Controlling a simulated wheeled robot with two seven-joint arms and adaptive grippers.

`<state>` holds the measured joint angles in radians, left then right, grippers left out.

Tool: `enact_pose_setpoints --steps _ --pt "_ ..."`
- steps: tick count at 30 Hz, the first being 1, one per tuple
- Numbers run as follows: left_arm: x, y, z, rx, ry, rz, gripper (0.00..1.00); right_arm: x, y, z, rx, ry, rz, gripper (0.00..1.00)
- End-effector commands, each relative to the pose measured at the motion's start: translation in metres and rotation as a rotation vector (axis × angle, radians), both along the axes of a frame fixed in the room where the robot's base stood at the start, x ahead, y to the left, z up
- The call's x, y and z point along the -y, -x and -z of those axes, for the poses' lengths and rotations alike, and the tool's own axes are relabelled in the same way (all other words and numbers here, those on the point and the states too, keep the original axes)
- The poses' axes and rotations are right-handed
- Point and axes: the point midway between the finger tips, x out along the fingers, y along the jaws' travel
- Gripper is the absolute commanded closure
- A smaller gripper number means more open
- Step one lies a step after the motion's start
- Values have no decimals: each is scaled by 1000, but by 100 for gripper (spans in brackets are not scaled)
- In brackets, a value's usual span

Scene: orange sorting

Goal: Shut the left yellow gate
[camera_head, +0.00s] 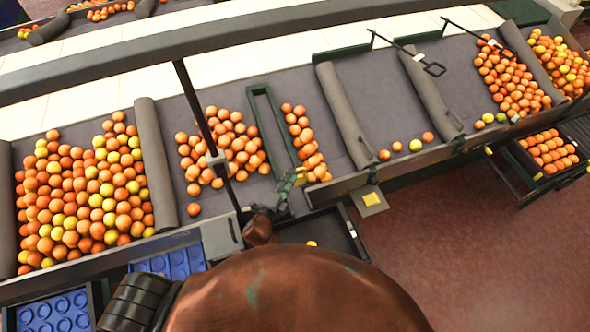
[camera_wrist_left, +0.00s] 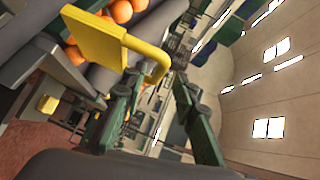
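The left yellow gate (camera_wrist_left: 92,38) is a yellow plate with a bent yellow bar in the left wrist view, close to my fingers. In the head view, a small yellow part (camera_head: 300,177) shows at the lane's front edge, by a long green frame (camera_head: 268,125). My left gripper (camera_head: 283,195) is at that edge, partly hidden by my copper-coloured arm. In the wrist view, my left gripper (camera_wrist_left: 158,82) has its green fingers spread apart. One finger is beside the yellow bar; I cannot tell whether they touch. My right gripper is not in view.
Oranges (camera_head: 222,140) lie in the lane on both sides of the green frame. Grey dividers (camera_head: 343,115) flank the lane. A dark tray (camera_head: 325,232) is below the front edge. A yellow block (camera_head: 371,199) sits right of it. Open red floor (camera_head: 450,250) is at right.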

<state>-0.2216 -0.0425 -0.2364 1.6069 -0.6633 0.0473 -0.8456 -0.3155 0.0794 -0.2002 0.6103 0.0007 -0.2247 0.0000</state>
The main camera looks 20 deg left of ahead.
Motion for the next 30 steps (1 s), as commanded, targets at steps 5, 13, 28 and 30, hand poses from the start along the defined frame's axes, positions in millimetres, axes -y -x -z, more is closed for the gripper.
enact_pose_setpoints --steps 5,13,28,30 --pt "5 -23 3 -1 1 0 73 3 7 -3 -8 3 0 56" --pt "7 -33 5 -2 2 1 73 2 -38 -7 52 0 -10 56" --pt "7 -33 5 -2 2 1 97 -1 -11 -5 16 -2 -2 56" --pt "7 -33 5 -2 2 1 100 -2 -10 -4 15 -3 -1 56"
